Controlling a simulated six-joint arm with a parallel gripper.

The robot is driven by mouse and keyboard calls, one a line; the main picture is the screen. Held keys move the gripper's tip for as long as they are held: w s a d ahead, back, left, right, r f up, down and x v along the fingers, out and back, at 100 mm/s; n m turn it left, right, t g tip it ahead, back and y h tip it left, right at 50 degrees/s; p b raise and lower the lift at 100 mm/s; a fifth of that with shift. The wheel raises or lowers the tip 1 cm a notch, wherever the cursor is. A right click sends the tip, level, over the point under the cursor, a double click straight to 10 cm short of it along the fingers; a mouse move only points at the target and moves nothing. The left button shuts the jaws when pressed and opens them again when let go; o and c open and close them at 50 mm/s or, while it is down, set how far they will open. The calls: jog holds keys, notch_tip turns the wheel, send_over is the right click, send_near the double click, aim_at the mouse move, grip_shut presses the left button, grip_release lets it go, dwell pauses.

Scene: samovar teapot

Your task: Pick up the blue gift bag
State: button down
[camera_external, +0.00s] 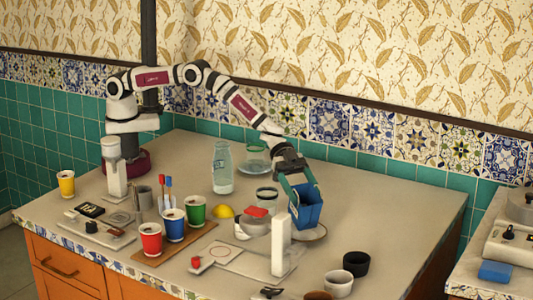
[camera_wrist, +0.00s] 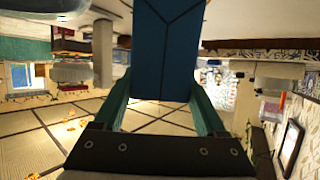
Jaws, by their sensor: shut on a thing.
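The blue gift bag (camera_external: 306,209) is in the right part of the counter in the external view, upright or slightly tilted, just above or on a pale plate (camera_external: 320,234). I cannot tell whether it touches the plate. My gripper (camera_external: 303,188) reaches down to it from the upper left, with a teal finger on each side of the bag. In the wrist view the bag (camera_wrist: 165,50) fills the space between the teal fingers of my gripper (camera_wrist: 163,95), which is shut on it. The bag's lower side is away from the palm.
Left of the bag are a jar (camera_external: 266,197), a white upright block (camera_external: 281,245) and a lemon (camera_external: 223,211). Coloured cups (camera_external: 173,225) stand on a wooden board. A glass bottle (camera_external: 222,170) is behind. A black bowl (camera_external: 356,264) sits in front. The counter's right side is clear.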

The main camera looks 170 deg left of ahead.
jog(key=d+r+m+t+h, duration=0.1)
jog(key=d+r+t+h, duration=0.15)
jog(key=d+r, duration=0.9)
jog(key=shift+t+y, duration=0.35)
jog(key=shift+t, duration=0.2)
jog(key=a+f, duration=0.2)
jog(key=a, duration=0.1)
jog(key=s+a+f, duration=0.1)
jog(key=a+f, duration=0.4)
jog(key=f, duration=0.1)
jog(key=shift+s+a, duration=0.3)
jog(key=shift+a, duration=0.1)
jog(key=f, duration=0.3)
jog(key=shift+a+f, duration=0.35)
jog(key=shift+f, duration=0.3)
jog(key=shift+f, duration=0.45)
